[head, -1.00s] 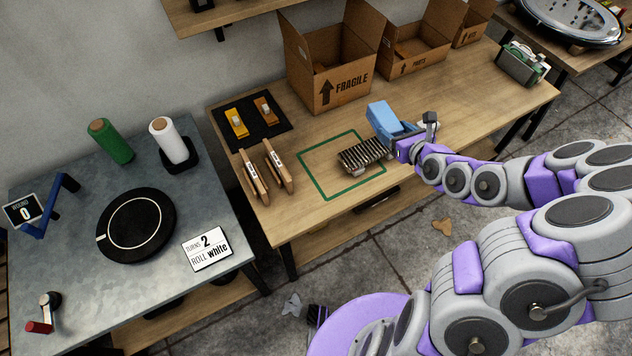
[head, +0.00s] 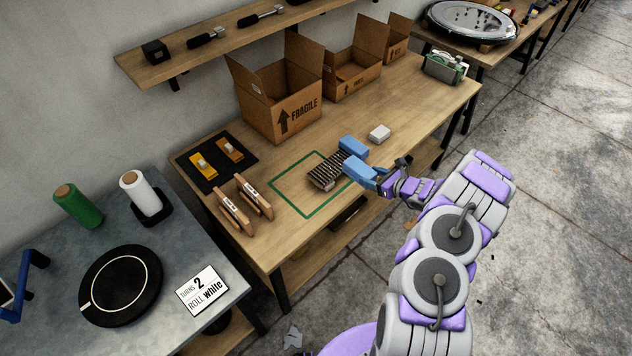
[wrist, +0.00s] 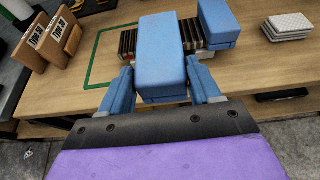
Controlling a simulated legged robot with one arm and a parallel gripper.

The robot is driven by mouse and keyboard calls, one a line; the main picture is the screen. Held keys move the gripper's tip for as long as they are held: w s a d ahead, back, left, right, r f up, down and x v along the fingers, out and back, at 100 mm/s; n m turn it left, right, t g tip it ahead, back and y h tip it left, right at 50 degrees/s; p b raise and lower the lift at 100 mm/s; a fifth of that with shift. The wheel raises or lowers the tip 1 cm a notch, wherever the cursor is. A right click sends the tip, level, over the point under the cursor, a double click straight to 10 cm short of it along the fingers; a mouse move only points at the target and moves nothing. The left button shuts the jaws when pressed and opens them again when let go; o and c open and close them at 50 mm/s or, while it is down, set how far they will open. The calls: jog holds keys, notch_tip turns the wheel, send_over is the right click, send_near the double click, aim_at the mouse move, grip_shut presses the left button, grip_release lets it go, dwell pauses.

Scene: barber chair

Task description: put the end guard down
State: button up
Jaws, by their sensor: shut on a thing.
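A blue block-shaped end guard (head: 357,169) is held in my gripper (head: 366,177), at the near right side of a dark ribbed stack (head: 327,173) on the wooden bench. In the wrist view the guard (wrist: 160,48) sits between my blue fingers (wrist: 163,80) and hides the middle of the ribbed stack (wrist: 128,42). I cannot tell whether the held guard touches the stack or bench. A second blue guard (head: 353,146) is at the stack's far right end; it also shows in the wrist view (wrist: 218,20).
White pads (head: 379,132) lie on the bench right of the second guard. The bench top (head: 420,105) right of the pads is largely bare. A metal table (head: 150,215) holds a turntable (head: 120,285).

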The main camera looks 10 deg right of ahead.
jog(key=shift+a+f, duration=0.45)
jog(key=shift+a, duration=0.15)
jog(key=w+a+f+b, duration=0.1)
jog(key=a, duration=0.3)
jog(key=w+a+f+b, duration=0.1)
jog(key=w+a+f, duration=0.1)
jog(key=a, duration=0.3)
jog(key=w+a+f+b, duration=0.1)
jog(key=a+f, duration=0.1)
jog(key=a, duration=0.2)
jog(key=shift+w+a+f+b, duration=0.1)
jog(key=shift+w+a+b, duration=0.05)
jog(key=shift+w+b, duration=0.2)
jog(key=shift+a, duration=0.35)
jog(key=o, duration=0.8)
jog(key=shift+o, duration=1.1)
jog(key=shift+d, duration=0.25)
jog(key=shift+s, duration=0.1)
